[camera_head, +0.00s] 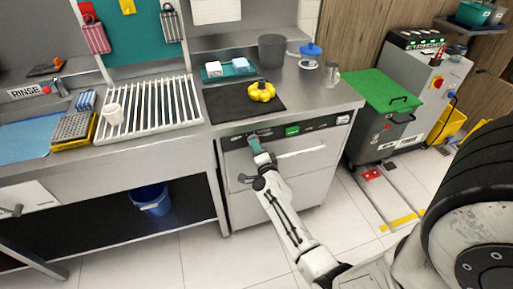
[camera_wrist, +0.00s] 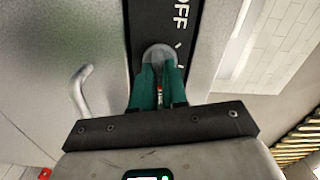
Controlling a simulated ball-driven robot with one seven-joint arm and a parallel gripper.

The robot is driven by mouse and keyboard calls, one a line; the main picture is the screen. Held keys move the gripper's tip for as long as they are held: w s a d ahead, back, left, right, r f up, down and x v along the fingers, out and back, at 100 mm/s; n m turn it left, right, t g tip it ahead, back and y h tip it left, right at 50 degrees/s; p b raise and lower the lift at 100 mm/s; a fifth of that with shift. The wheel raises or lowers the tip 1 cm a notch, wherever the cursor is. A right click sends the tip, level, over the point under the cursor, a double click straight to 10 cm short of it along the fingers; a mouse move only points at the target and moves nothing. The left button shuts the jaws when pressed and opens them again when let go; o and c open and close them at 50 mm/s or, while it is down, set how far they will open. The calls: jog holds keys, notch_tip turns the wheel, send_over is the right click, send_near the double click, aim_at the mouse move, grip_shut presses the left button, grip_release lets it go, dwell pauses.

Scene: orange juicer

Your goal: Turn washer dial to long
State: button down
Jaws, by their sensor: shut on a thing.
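The washer (camera_head: 312,181) is a steel under-counter machine with a dark control strip (camera_head: 322,124) along its top front and a bar handle (camera_head: 302,151). My gripper (camera_head: 254,140) is at the left end of this strip in the head view and hides the dial there. In the wrist view, the green fingers of my gripper (camera_wrist: 158,75) are shut on a round grey dial (camera_wrist: 158,52). The word OFF and short tick marks show on the black strip beside the dial. The LONG mark cannot be seen, and the dial's pointer cannot be made out.
A steel counter (camera_head: 218,131) lies above the washer, with a yellow object (camera_head: 261,91) on a black mat. A green-lidded bin (camera_head: 383,112) stands to the right. A blue bucket (camera_head: 151,199) is under the left counter. The floor in front is clear.

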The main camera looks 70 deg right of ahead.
jog(key=c, duration=1.2)
grip_release()
jog(key=shift+o, duration=0.2)
jog(key=shift+s, duration=0.1)
jog(key=p+v, duration=0.2)
jog(key=v, duration=0.8)
jog(key=shift+s+a, duration=0.15)
jog(key=shift+a, duration=0.2)
